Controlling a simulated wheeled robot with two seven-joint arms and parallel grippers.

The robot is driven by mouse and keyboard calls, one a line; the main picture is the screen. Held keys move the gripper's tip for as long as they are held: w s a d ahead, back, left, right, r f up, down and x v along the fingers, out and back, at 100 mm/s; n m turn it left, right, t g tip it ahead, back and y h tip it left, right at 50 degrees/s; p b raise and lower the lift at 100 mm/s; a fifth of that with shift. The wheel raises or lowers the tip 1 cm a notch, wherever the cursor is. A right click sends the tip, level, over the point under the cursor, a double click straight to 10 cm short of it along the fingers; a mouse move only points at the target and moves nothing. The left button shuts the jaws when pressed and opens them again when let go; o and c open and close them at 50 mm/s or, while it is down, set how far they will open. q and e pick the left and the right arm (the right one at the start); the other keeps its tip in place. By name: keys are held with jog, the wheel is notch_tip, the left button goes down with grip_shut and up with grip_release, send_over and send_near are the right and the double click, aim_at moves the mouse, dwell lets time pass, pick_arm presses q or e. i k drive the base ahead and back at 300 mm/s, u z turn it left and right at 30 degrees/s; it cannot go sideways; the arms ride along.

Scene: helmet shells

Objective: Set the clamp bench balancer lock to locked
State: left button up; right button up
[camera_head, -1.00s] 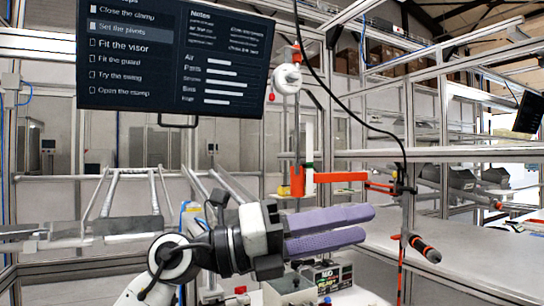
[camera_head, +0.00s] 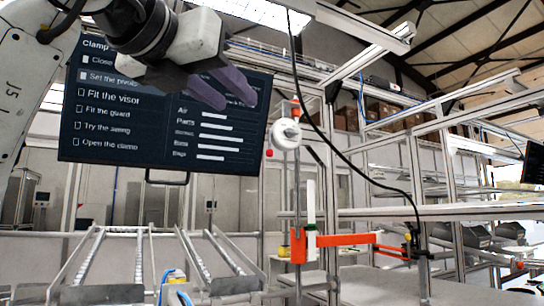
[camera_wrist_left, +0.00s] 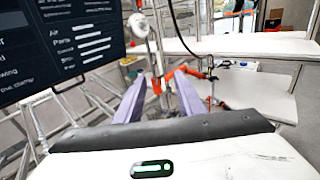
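The balancer (camera_head: 287,133) is a white round housing hanging in the head view, with a red-orange top and a small red knob (camera_head: 269,153) low on its left. I cannot tell whether its lock is locked. The balancer also shows in the left wrist view (camera_wrist_left: 138,25), beyond the fingers. My left gripper (camera_head: 222,91) has purple fingers and is raised in front of the screen, up and left of the balancer, apart from it. In the left wrist view a clear gap shows between the fingers, with nothing held. My right gripper is out of view.
A dark screen (camera_head: 165,118) with a step list hangs behind my left gripper. An orange arm (camera_head: 340,240) reaches right from the post below the balancer. A black cable (camera_head: 345,150) curves down to its right. Metal rails (camera_head: 205,262) stand at the lower left.

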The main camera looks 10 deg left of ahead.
aim_at(270, 152)
jog(key=i, duration=1.2)
